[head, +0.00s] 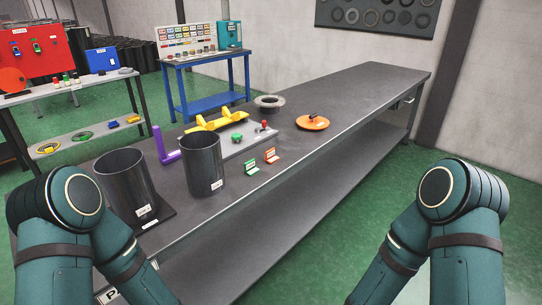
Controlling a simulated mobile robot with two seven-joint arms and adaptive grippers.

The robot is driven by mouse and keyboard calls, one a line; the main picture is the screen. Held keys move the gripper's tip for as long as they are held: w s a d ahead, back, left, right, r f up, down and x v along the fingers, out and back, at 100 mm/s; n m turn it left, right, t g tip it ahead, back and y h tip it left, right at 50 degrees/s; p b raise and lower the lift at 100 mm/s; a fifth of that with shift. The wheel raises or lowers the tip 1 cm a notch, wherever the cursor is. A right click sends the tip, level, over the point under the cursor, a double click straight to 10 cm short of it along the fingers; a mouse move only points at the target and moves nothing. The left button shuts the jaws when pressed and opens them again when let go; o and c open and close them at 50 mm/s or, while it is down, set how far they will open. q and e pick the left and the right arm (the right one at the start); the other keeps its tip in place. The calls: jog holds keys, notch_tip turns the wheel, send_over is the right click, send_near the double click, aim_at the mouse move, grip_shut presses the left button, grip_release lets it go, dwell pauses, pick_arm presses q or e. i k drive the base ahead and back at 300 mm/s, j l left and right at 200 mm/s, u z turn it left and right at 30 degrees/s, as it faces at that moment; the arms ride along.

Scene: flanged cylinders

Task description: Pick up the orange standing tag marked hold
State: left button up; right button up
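A small orange-red standing tag (270,155) with a white panel stands upright on the grey workbench (350,97), near its front edge. Its lettering is too small to read. A similar green tag (251,168) stands just to its left and a little nearer. My two arms show at the lower left and lower right. Both grippers are out of view, so what they hold or how they stand cannot be seen.
Two dark cylinders (202,165) (126,182) stand left of the tags, with a purple bracket (164,147) behind. A yellow holder (217,121), a grey plate (230,144) with knobs, an orange disc (312,122) and a flanged ring (269,103) lie beyond. The right end is clear.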

aim_at(270, 157)
jog(key=i+l+z, duration=0.1)
jog(key=i+l, duration=0.55)
jog(key=i+j, duration=0.05)
jog(key=i, duration=0.05)
